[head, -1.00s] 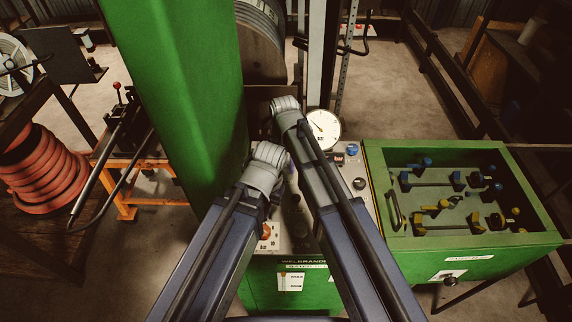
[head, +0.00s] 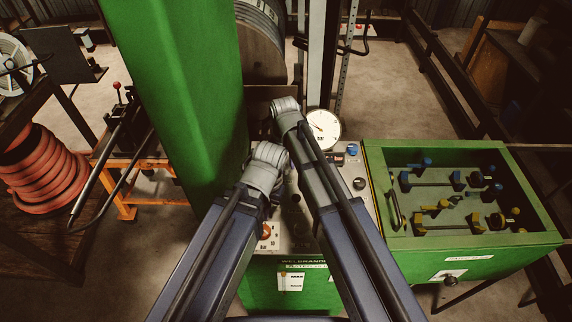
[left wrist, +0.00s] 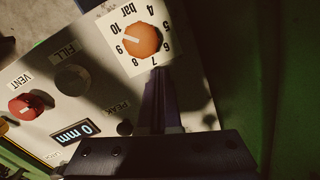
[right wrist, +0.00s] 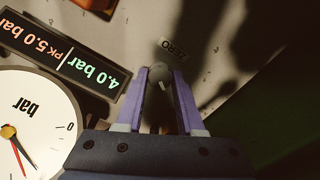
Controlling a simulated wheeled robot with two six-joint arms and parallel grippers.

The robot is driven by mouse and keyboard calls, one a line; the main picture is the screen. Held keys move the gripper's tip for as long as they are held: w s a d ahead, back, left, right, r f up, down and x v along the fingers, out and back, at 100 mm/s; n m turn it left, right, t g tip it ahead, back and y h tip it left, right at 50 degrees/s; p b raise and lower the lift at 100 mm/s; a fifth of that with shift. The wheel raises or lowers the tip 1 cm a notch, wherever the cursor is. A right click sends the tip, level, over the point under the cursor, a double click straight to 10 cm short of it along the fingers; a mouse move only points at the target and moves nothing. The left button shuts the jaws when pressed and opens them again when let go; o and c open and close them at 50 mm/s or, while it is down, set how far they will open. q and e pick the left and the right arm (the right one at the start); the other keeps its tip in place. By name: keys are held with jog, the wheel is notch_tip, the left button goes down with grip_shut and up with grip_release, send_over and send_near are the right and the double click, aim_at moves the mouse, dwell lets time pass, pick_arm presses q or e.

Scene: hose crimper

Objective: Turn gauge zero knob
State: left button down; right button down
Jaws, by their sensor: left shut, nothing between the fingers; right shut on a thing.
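The gauge zero knob (right wrist: 160,76) is a small grey knob with a pale pointer line, beside a ZERO label (right wrist: 172,48) in the right wrist view. My right gripper (right wrist: 161,78) is shut on it, one purple finger on each side. The round white bar gauge (right wrist: 35,120) is to the left there; it also shows in the head view (head: 323,127). My left gripper (left wrist: 158,75) is shut and empty, its tips just below the orange pressure knob (left wrist: 142,40) in the left wrist view; contact is unclear. In the head view the wrists hide both sets of fingertips.
A display (right wrist: 75,55) reads 4.0 bar and PK 5.0 bar. A red VENT knob (left wrist: 26,107), a FILL knob (left wrist: 72,80) and a 0 mm display (left wrist: 76,130) share the panel. A green column (head: 185,90) and a green die drawer (head: 375,190) flank it.

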jog(key=shift+n, duration=0.7)
jog(key=c, duration=0.5)
grip_release()
